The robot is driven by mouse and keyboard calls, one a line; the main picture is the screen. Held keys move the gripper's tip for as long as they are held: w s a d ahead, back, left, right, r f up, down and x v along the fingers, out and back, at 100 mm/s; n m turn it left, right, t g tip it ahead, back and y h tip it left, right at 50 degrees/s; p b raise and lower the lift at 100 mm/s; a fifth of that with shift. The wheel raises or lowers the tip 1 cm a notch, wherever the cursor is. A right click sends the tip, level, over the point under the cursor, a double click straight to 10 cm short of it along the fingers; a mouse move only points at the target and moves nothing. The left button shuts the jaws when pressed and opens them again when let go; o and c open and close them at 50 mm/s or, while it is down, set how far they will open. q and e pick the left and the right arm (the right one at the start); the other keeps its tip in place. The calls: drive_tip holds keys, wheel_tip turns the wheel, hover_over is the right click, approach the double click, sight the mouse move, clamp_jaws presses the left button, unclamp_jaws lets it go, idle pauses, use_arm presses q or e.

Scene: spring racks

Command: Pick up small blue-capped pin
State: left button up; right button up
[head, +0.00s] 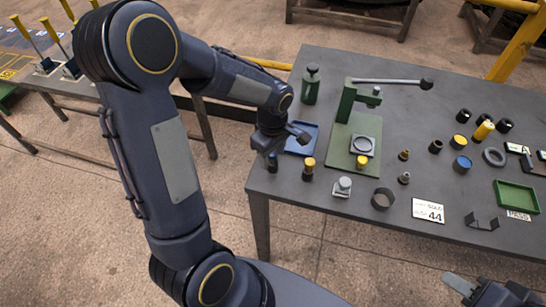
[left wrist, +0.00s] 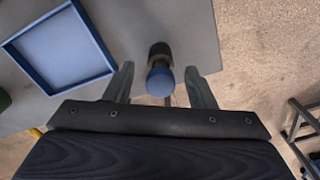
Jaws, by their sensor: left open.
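The small blue-capped pin (head: 272,163) stands near the table's left edge, with a dark body. In the left wrist view its blue cap (left wrist: 160,82) lies between the two fingers, with the dark part behind it. My left gripper (left wrist: 159,70) is open, a finger on each side of the pin with gaps showing. In the head view my left gripper (head: 277,148) is at the pin's upper end and its fingers are partly hidden. My right gripper (head: 488,291) is at the bottom right, cut off by the frame; its jaws are unclear.
A blue tray (head: 311,130) lies beside the pin, also in the left wrist view (left wrist: 103,58). A green press (head: 346,105), a wider blue-capped part (head: 462,164) and a green tray (head: 516,196) are further right.

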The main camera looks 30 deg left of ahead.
use_arm(q)
drive_tip(key=shift+c, duration=0.2)
clamp_jaws()
wheel_tip(320, 180, up, 10)
drive_tip(key=c, duration=0.6)
unclamp_jaws()
drive_tip(key=shift+c, duration=1.4)
drive_tip(key=shift+r+p, duration=0.15)
drive_tip(key=shift+p, duration=0.15)
